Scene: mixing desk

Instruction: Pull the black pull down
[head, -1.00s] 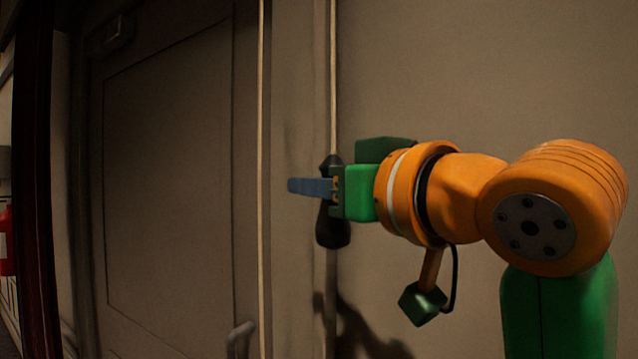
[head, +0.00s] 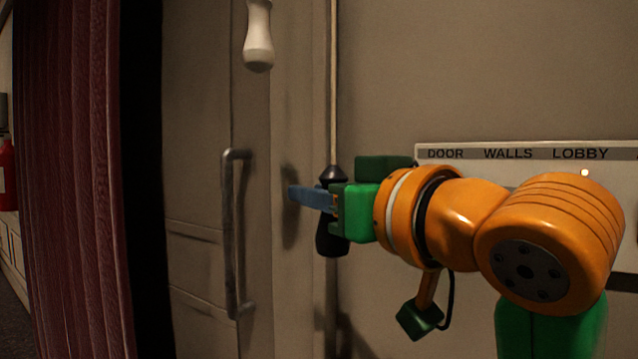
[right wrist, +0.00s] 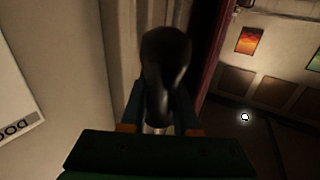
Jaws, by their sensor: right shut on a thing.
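The black pull (head: 331,243) hangs upright on a pale cord against the wall, right of the door. My right gripper (head: 320,198) reaches in from the right and is shut on it, just below its top; the fingers hide part of its middle. In the right wrist view the black pull (right wrist: 165,75) stands upright between the fingers. A white pull (head: 258,45) hangs on the left, higher than the black one. My left gripper does not show.
The door's handle (head: 232,235) is left of the gripper. A panel marked DOOR, WALLS, LOBBY (head: 500,153) is partly behind my right arm. A red extinguisher (head: 7,175) is at the far left.

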